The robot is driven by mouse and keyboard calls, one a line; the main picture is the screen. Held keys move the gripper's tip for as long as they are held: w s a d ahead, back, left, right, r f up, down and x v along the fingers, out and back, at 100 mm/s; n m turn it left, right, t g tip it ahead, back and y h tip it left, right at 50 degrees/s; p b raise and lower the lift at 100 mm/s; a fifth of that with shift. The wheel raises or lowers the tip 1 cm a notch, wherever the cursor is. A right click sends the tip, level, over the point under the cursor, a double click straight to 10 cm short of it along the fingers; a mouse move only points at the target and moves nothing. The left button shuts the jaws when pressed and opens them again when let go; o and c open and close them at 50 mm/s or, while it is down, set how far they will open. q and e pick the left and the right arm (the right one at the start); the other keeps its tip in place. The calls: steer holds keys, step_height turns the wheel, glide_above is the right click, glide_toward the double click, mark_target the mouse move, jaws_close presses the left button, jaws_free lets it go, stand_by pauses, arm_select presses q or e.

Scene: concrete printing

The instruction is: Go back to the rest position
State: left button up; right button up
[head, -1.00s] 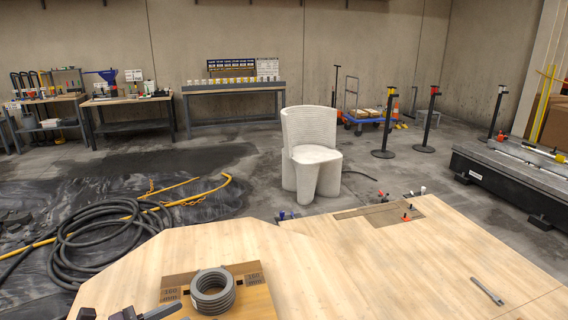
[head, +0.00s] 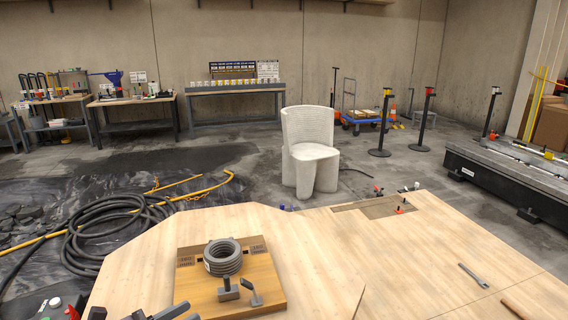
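My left gripper (head: 156,313) shows only as dark parts at the bottom edge of the head view, left of the wooden board. It is cut off by the frame, so its opening cannot be told. Nothing is seen held in the visible parts. My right gripper is out of view. A wooden board (head: 205,294) lies on the light wooden table (head: 330,240). A stack of grey rings (head: 222,257) sits on its far part, with a small grey block-like piece (head: 228,289) and a grey handled piece (head: 252,292) in front.
A wrench (head: 473,276) lies on the table's right part. A white printed chair (head: 311,151) stands on the floor beyond. Coiled black hose (head: 105,232) lies at left. Barrier posts (head: 384,125) and a long dark bench (head: 505,175) are at right. The table's middle is clear.

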arm_select(q)
steer(key=d+f+n+t+y, duration=0.1)
steer(key=d+f+n+y, duration=0.25)
steer(key=n, duration=0.75)
steer(key=d+f+n+t+y, duration=0.15)
steer(key=n+y, duration=0.35)
steer(key=n, duration=0.5)
steer(key=s+a+f+n+g+y, duration=0.2)
steer(key=s+f+n+g, duration=0.3)
steer(key=s+n, duration=0.5)
steer(key=s+a+f+n+g+y, duration=0.25)
steer(key=s+n+g, duration=0.4)
steer(key=n, duration=0.45)
step_height(320, 180, down, 29)
steer(key=s+b, duration=0.2)
steer(key=s+a+f+g+b, duration=0.1)
steer(key=s+a+f+g, duration=0.1)
steer(key=s+f, duration=1.8)
steer(key=shift+a+f+m, duration=0.3)
steer(key=shift+a+f, duration=0.4)
steer(key=shift+f, duration=0.1)
